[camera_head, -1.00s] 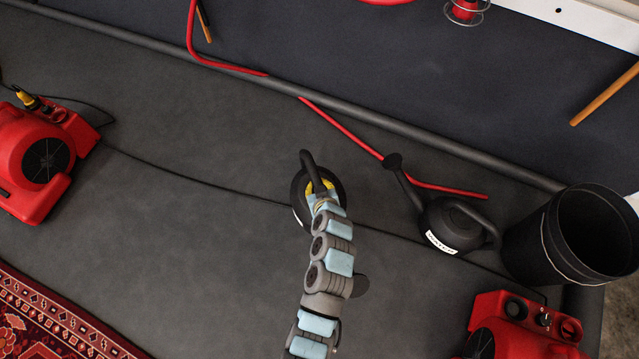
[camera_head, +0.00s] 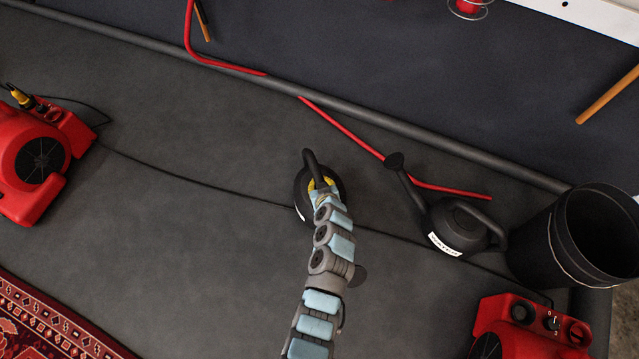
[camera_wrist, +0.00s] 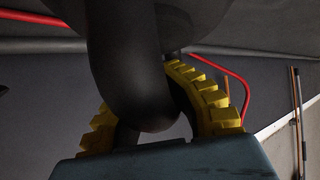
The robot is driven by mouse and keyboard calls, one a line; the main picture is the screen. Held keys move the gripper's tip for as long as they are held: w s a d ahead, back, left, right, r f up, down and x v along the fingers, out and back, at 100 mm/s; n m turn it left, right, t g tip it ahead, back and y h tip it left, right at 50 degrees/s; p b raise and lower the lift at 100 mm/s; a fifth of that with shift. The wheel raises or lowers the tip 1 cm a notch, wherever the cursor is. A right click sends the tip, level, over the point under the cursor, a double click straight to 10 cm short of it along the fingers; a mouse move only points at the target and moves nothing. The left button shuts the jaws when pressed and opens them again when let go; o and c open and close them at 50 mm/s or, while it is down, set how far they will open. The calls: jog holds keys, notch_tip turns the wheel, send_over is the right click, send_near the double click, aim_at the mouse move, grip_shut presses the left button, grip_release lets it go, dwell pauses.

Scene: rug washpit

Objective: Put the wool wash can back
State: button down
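A black can (camera_head: 301,196) with a looped handle is at the middle of the head view. I cannot tell whether the can touches the floor. A second black can (camera_head: 455,228) with a white label and long spout stands to the right.
A black bin (camera_head: 535,245) stands right of the labelled can. Red blowers are at the left (camera_head: 30,160) and lower right (camera_head: 535,325). A red hose (camera_head: 345,130) and a thin cable cross the grey floor. A patterned rug (camera_head: 50,325) lies lower left.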

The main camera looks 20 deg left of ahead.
jog(key=shift+f, duration=0.4)
jog(key=shift+w, duration=0.1)
jog(key=c, duration=1.2)
grip_release()
jog(key=shift+c, duration=0.2)
